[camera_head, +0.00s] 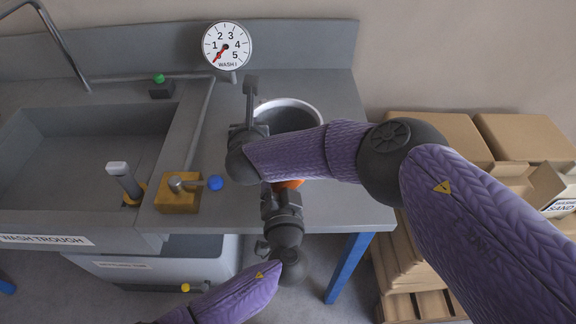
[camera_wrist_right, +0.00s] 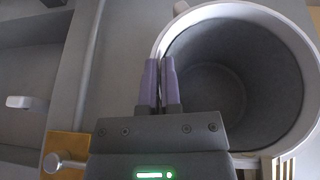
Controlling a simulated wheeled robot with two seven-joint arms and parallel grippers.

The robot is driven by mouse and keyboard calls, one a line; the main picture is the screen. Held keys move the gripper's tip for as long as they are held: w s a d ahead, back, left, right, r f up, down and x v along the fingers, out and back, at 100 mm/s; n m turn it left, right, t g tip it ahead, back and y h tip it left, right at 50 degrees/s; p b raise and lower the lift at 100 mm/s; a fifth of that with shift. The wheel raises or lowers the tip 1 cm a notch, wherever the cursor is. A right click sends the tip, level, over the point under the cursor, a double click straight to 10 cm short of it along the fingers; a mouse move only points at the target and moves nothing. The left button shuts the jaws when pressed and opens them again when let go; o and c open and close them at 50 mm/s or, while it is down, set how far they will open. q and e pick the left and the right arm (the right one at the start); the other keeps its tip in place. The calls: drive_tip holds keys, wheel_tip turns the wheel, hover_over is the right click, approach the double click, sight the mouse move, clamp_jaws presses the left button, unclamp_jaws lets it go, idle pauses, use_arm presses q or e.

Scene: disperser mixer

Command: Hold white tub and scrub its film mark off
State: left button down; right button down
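The white tub (camera_head: 311,104) stands on the grey bench, its open top upward and its inside grey. My right forearm crosses in front of its lower part. In the right wrist view the tub's rim (camera_wrist_right: 283,25) fills the right side. My right gripper (camera_wrist_right: 161,62) has its two purple fingers close together on either side of the tub's left wall, pinching it. My left arm reaches up from below, in front of the tub; its gripper's fingertips are hidden behind my right arm. An orange piece (camera_head: 288,184) shows beside it; I cannot tell what it is. No film mark is visible.
A yellow block with a blue-knobbed lever (camera_head: 178,200) sits on the bench's front edge. Cardboard boxes (camera_head: 436,132) are stacked right.

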use_arm(q)
drive_tip(key=shift+f, duration=0.8)
